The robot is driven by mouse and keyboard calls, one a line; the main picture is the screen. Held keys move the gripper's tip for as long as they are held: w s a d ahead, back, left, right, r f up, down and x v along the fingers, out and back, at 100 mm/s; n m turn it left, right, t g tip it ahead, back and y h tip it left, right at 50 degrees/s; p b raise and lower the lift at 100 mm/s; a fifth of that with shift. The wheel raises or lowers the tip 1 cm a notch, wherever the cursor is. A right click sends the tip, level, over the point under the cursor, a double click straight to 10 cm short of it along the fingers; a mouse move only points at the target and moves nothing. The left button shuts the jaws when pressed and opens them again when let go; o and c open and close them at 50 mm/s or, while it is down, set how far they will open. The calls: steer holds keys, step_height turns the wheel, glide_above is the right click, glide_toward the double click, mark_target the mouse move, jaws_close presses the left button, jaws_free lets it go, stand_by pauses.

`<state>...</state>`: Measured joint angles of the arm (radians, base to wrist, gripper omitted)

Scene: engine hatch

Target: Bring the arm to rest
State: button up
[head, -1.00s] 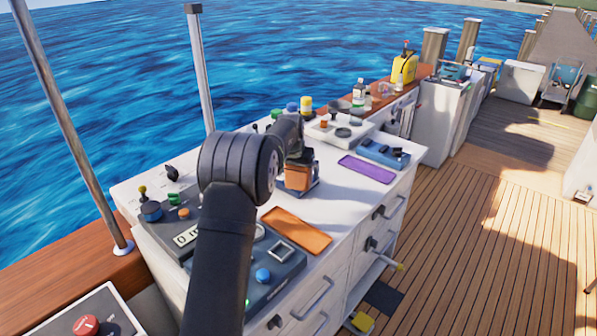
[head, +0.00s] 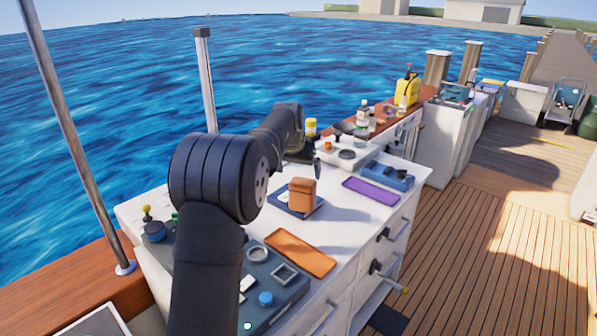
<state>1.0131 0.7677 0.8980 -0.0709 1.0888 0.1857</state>
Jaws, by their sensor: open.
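My arm reaches from the bottom of the head view over the white counter (head: 345,225). My gripper (head: 308,167) is above the counter's back part, behind a brown-orange block (head: 302,194). It is open and apart from the block; my own wrist hides much of it. The block stands upright on a small dark blue tray (head: 283,208).
An orange mat (head: 300,252) and a purple mat (head: 371,191) lie on the counter. A blue tool-like item (head: 388,175) lies behind the purple mat. A dark control panel (head: 268,278) is in front. A metal post (head: 205,80) rises behind my arm. Bottles (head: 363,112) stand farther back.

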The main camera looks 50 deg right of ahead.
mark_target(302, 181)
steer(key=x, duration=1.2)
steer(key=shift+w+d+f, duration=0.1)
steer(key=shift+f, duration=0.1)
step_height(302, 181, up, 3)
steer(key=shift+f, duration=0.2)
steer(key=shift+r, duration=0.55)
step_height(302, 181, down, 3)
steer(key=shift+r, duration=0.15)
steer(key=v, duration=1)
steer(key=shift+a, duration=0.25)
steer(key=shift+r, duration=0.15)
